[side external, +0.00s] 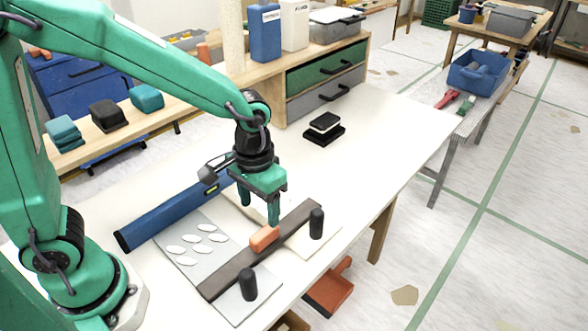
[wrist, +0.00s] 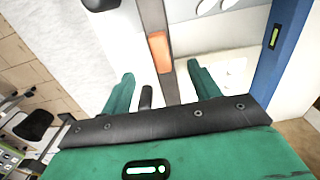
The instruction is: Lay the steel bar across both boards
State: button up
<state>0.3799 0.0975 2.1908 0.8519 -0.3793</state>
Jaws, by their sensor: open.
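The steel bar (side external: 228,277), long, dark and flat with an orange block (side external: 264,238) at its middle, lies across the grey board (side external: 180,255) and the cream board (side external: 330,236). White blobs dot the grey board. My gripper (side external: 260,208) is open just above the bar, near the orange block, on the cream-board side. In the wrist view the bar (wrist: 154,17) runs between my spread fingers (wrist: 160,70), with the orange block (wrist: 159,52) ahead of them. I cannot tell whether a finger touches the bar.
Two black posts (side external: 248,284) (side external: 316,223) stand along the bar's near side. A blue spirit level (side external: 165,212) lies along the boards' far edge. A small black block with a pale layer (side external: 325,123) sits farther back. The table's right part (side external: 400,125) is clear.

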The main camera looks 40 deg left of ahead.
jog(key=shift+r, duration=1.7)
jog(key=s+a+r+t, duration=0.5)
jog(key=s+a+r, duration=0.4)
jog(key=a, duration=0.3)
jog(key=shift+a+t, duration=0.25)
jog(key=shift+t, duration=0.05)
jog(key=shift+r, duration=0.1)
dwell(0.4)
